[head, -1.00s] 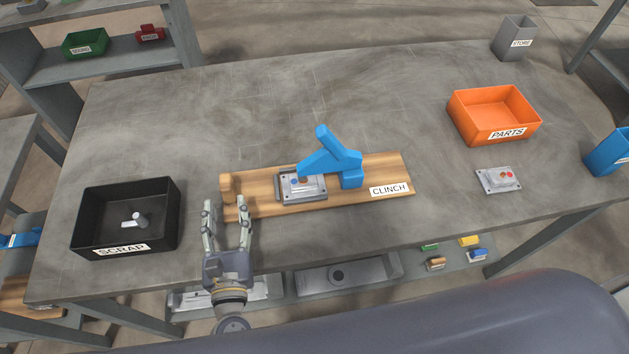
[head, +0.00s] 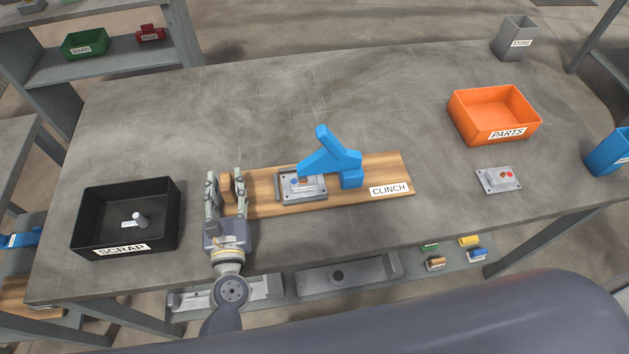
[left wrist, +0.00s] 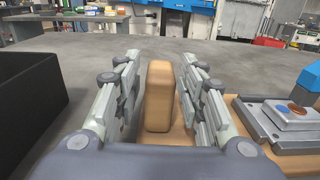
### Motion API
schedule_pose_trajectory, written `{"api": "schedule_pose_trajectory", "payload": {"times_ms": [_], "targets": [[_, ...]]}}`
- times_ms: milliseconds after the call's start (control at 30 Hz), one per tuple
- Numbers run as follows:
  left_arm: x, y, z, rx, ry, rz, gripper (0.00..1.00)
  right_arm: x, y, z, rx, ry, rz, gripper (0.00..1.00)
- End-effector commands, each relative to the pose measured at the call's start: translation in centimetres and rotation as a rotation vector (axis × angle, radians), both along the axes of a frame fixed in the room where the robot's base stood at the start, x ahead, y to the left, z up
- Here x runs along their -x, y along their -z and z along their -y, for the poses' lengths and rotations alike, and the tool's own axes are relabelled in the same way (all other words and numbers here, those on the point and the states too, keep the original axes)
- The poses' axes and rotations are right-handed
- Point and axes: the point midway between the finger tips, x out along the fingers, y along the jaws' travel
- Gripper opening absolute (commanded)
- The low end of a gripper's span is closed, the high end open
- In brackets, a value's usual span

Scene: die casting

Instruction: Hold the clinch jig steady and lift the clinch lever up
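The clinch jig (head: 265,205) is a wooden board labelled CLINCH on the table. A blue clinch lever (head: 325,148) slopes up to the left from its pivot block, over a grey metal part (head: 302,187) with blue and brown dots. An upright wooden block (head: 227,190) stands at the board's left end. My left gripper (head: 226,180) is open, with its fingers on either side of this block. In the left wrist view the block (left wrist: 158,95) stands between the fingers, with gaps on both sides. My right gripper is not in view.
A black SCRAP bin (head: 165,225) with a part inside stands left of my left gripper. An orange PARTS bin (head: 493,115) and another grey part (head: 498,179) are to the right. The table behind the jig is clear.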

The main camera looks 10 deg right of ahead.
Motion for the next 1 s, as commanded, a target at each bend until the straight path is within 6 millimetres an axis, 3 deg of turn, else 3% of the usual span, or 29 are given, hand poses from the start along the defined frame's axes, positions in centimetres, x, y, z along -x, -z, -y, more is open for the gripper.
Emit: {"api": "schedule_pose_trajectory", "payload": {"times_ms": [33, 100, 133, 367, 1000], "targets": [[0.02, 0.0, 0.0, 0.0, 0.0, 0.0, 0.18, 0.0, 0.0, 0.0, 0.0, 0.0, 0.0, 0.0], [0.02, 0.01, 0.01, 0.0, 0.0, 0.0, 0.02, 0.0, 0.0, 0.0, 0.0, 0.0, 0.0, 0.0], [0.02, 0.0, 0.01, 0.0, 0.0, 0.0, 0.0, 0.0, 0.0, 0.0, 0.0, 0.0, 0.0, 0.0], [-0.14, -0.62, 0.04, 0.016, -0.003, 0.011, 0.0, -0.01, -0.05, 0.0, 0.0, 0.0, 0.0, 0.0], [0.09, 0.19, 0.33, -0.007, 0.002, -0.003, 0.0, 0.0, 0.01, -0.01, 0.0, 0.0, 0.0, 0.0]]}}
